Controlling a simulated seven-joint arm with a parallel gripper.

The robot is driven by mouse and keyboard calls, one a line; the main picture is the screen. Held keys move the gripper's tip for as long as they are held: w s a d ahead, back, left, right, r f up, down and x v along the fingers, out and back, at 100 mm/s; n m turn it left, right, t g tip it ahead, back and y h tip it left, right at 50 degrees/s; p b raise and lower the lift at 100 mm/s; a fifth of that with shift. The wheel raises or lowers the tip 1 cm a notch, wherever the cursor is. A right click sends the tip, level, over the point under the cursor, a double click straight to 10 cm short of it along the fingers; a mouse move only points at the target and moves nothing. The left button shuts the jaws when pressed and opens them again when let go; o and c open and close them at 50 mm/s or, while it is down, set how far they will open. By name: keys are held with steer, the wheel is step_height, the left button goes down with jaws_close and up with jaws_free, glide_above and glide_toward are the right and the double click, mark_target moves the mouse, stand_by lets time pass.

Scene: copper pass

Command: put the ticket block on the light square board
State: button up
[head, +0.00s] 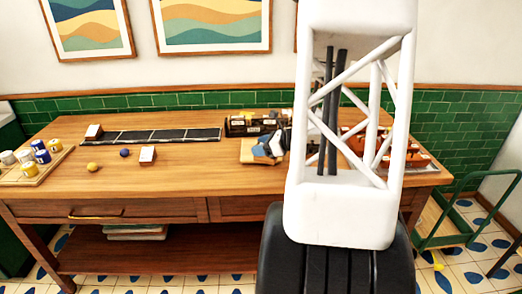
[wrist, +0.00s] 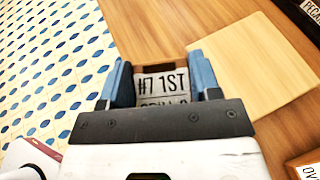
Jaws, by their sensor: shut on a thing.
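My gripper (wrist: 163,85) has blue fingers and is shut on the ticket block (wrist: 163,88), a wooden block with a white face lettered "#7 1ST"; the lower line is partly covered by the gripper. The light square board (wrist: 240,70) lies on the table, to the right of and beyond the block in the wrist view. In the head view my gripper (head: 268,146) is at the board (head: 247,157), and my arm hides much of that area.
A dark labelled holder (head: 240,128) stands behind the board. A tray of cans (head: 35,172) is far left. Red-brown items (head: 415,160) stand right.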

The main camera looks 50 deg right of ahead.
steer(key=shift+f, duration=0.3)
steer(key=shift+w, duration=0.1)
steer(key=shift+w+d+f, duration=0.1)
steer(key=shift+w+d, duration=0.3)
steer(key=w+d, duration=0.3)
steer(key=w+d+f, duration=0.1)
steer(key=w+d, duration=0.2)
steer(key=w, duration=0.1)
steer(key=w+d, duration=0.3)
steer(key=w, duration=0.1)
steer(key=shift+d+f, duration=0.15)
steer(key=shift+d, duration=0.25)
steer(key=shift+f, duration=1.75)
steer(key=shift+f, duration=0.1)
